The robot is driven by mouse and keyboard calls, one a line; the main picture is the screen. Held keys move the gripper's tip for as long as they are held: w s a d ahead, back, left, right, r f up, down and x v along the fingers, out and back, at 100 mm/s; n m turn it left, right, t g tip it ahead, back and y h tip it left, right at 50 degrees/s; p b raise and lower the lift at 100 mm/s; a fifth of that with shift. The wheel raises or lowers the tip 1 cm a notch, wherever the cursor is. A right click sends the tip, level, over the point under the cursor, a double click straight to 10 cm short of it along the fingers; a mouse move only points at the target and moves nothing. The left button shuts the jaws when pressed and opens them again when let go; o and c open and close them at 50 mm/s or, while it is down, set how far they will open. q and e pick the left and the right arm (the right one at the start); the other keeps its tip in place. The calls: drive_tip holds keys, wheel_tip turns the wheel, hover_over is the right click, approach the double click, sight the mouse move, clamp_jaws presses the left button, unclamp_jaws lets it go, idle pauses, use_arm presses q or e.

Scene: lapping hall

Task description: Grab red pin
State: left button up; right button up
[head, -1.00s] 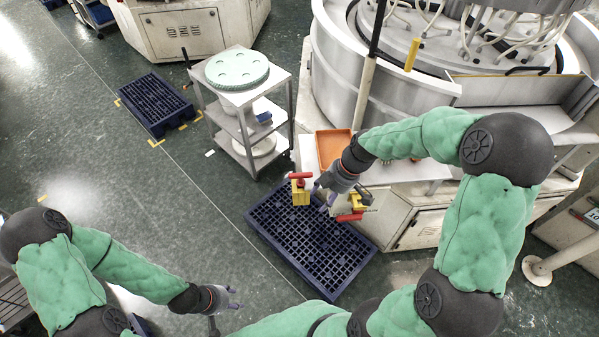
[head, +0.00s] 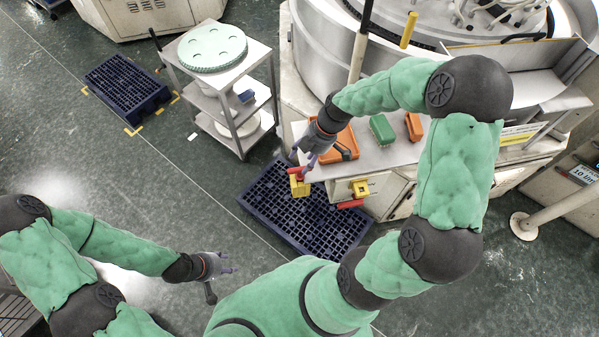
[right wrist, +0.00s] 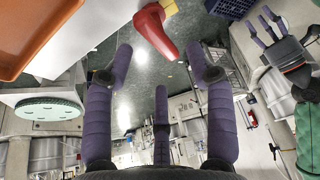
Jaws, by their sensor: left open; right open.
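My left gripper (head: 229,262) is open and empty over the floor at lower left.
The ledge holds an orange tray (head: 345,139), a green box (head: 382,129) and an orange box (head: 413,126). A dark blue pallet (head: 300,222) lies on the floor below the blocks. A white trolley (head: 235,128) stands left. Floor left of the pallet is clear.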

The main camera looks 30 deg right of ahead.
sight(301, 167)
drive_tip(key=shift+w+a+f, duration=0.15)
drive_tip(key=shift+f, duration=0.4)
drive_tip(key=x, duration=0.3)
drive_tip(key=p+x, duration=0.1)
drive_tip(key=shift+d+f, duration=0.25)
drive_tip(key=shift+f, duration=0.25)
drive_tip(key=shift+c, duration=0.3)
clamp_jaws()
